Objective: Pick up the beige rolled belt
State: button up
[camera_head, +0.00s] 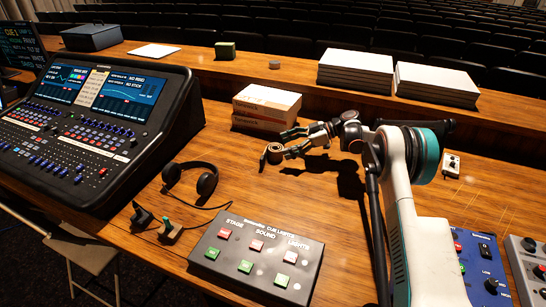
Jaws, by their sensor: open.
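The beige rolled belt (272,154) appears as a small brownish coil on the wooden desk, right of the headphones and in front of the beige boxes. My gripper (285,144) reaches in from the right, with its dark fingers spread apart and pointing left. The lower finger ends right by the coil and the upper finger is above and behind it. I cannot tell whether a finger touches the belt. My gripper is open and holds nothing.
Beige boxes (266,101) stand just behind my gripper. Black headphones (190,180) lie to the left, by the mixing console (95,125). A cue-light box (258,256) is in front. White paper stacks (435,84) stand on the back ledge. Bare desk surrounds the belt.

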aim_at(278, 148)
jog(key=b+x, duration=0.2)
jog(key=x, duration=0.3)
jog(key=shift+r, duration=0.2)
jog(key=c, duration=1.2)
